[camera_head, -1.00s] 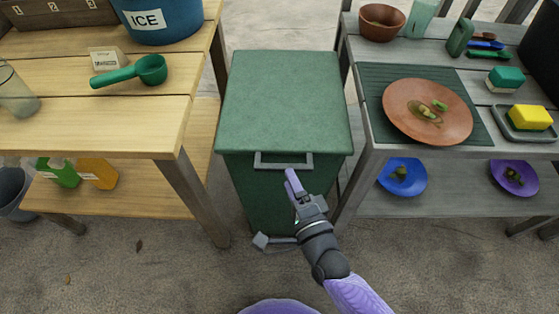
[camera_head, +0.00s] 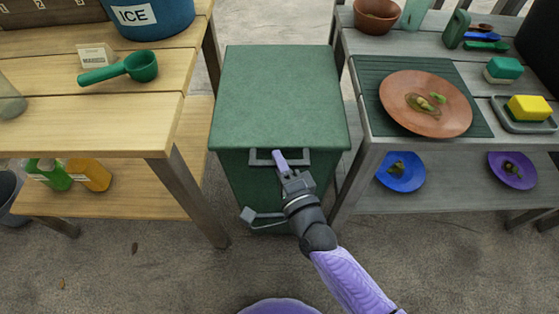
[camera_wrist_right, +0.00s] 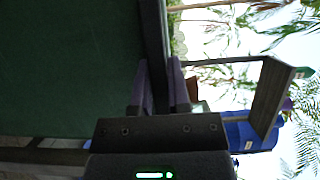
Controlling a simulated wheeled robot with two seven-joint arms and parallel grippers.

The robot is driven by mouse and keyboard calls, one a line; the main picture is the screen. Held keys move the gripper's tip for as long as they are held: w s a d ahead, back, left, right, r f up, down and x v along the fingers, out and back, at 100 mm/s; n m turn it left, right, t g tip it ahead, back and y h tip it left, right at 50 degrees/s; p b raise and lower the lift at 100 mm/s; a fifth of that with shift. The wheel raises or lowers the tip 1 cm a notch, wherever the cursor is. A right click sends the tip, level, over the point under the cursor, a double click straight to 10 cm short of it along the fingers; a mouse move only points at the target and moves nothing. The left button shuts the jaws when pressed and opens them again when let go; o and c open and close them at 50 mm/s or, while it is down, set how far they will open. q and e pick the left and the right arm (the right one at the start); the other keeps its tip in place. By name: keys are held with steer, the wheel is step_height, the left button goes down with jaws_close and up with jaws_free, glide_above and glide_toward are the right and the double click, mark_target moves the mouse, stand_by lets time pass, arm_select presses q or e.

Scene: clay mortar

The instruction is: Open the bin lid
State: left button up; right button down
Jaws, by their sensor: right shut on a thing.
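The green bin (camera_head: 236,180) stands between the two tables. Its flat green lid (camera_head: 280,95) is down, and a grey handle (camera_head: 301,158) sticks out at the lid's front edge. My right gripper (camera_head: 280,160) reaches up from below and is shut on the handle, near its middle. A grey pedal (camera_head: 250,214) shows low at the bin's front. My left gripper is out of view.
A wooden table (camera_head: 100,135) stands left, with a blue ICE bucket (camera_head: 150,18) and green scoop (camera_head: 120,68). A grey table (camera_head: 430,150) stands close on the right, with a brown plate (camera_head: 425,103). The lid's top is clear.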

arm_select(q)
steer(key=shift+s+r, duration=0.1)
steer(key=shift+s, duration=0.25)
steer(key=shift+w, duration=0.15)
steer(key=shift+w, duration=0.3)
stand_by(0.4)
